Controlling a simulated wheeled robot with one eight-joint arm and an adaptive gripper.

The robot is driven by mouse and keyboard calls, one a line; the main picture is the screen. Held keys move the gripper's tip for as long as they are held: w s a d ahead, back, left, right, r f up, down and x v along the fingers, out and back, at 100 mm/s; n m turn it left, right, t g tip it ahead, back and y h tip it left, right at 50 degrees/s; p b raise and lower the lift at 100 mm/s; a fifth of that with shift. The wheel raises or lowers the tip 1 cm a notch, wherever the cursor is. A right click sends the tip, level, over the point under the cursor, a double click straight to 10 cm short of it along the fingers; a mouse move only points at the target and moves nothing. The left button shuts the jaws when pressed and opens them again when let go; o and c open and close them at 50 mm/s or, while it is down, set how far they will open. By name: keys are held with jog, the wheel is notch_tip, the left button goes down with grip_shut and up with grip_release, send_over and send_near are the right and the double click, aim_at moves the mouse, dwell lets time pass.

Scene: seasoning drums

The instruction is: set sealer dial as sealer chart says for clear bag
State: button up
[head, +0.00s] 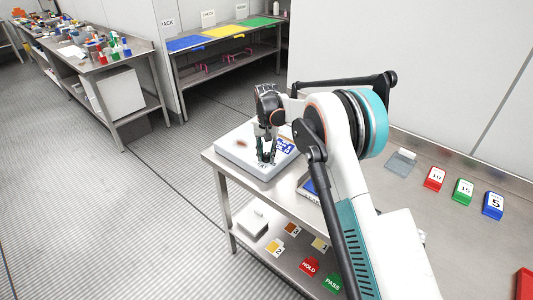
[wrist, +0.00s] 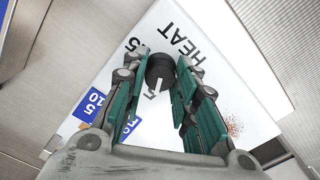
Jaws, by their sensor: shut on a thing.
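The sealer (head: 237,153) is a white box on the near bench's left end. Its top carries the word HEAT (wrist: 186,42) in the wrist view. The black round dial (wrist: 160,68) on it has a white pointer line that runs toward the bottom of the wrist view, near a partly hidden mark like a 5. Another 5 is printed to the dial's upper left. My gripper (wrist: 163,82) is shut on the dial, one finger on each side; the head view also shows it (head: 266,157) there. Blue number labels (wrist: 92,103) lie left of the dial. I cannot make out a chart for the clear bag.
Red (head: 434,179), green (head: 463,191) and blue (head: 493,205) number blocks stand on the bench at right, with a grey tray (head: 401,162). A lower shelf holds HOLD (head: 309,267) and PASS (head: 333,283) tags. The floor at left is clear.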

aim_at(266, 154)
jog(key=o, duration=1.1)
jog(key=shift+r, duration=0.1)
notch_tip(266, 154, up, 12)
jog(key=shift+f, duration=0.15)
